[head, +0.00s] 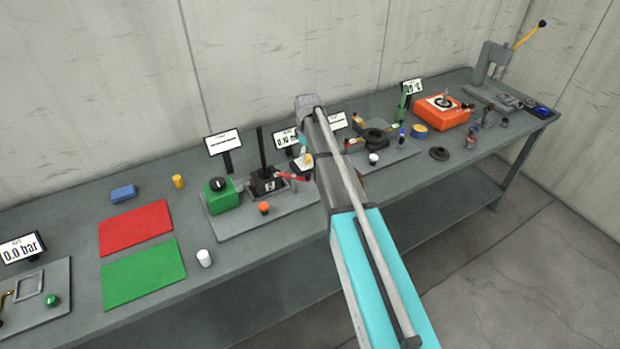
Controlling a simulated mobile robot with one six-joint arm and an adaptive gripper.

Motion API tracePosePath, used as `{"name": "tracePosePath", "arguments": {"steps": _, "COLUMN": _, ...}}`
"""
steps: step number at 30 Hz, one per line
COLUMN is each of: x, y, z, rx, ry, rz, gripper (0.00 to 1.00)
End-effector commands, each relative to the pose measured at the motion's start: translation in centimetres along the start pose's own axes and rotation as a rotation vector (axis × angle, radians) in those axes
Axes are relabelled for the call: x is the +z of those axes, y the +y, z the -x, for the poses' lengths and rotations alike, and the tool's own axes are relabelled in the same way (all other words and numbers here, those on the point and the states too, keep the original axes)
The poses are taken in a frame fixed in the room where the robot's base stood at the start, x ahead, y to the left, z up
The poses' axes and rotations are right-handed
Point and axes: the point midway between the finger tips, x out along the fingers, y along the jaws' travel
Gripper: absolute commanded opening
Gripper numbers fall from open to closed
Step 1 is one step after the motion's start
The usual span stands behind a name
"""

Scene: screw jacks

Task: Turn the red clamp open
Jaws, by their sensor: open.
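A small red lever (292,176), which looks like the red clamp's handle, lies nearly level on a grey base plate (235,232). It sits just right of a black block with an upright post (264,180). Its right end comes close to my arm in the picture, and I cannot tell its exact setting. A second small reddish piece (350,141) shows right of my arm, too small to make out. My arm crosses the middle of the head view and covers part of the bench. I cannot make out my gripper; it seems hidden behind my arm.
A green box with a black knob (221,195) and an orange-topped button (264,208) share the plate. A white cup (204,258) stands in front. Red (136,228) and green (144,274) mats lie left. An orange box (442,112) stands right. Small displays line the back.

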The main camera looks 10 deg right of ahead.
Motion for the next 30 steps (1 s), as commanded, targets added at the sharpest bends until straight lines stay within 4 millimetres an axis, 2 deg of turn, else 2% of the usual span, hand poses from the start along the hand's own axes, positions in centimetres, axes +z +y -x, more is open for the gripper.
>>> {"name": "tracePosePath", "arguments": {"steps": 1, "x": 0.0, "y": 0.0, "z": -0.8, "rx": 0.0, "ry": 0.0, "rz": 0.0, "gripper": 0.67}}
{"name": "tracePosePath", "arguments": {"steps": 30, "x": -0.1, "y": -0.1, "z": -8.1, "rx": 0.0, "ry": 0.0, "rz": 0.001, "gripper": 0.67}}
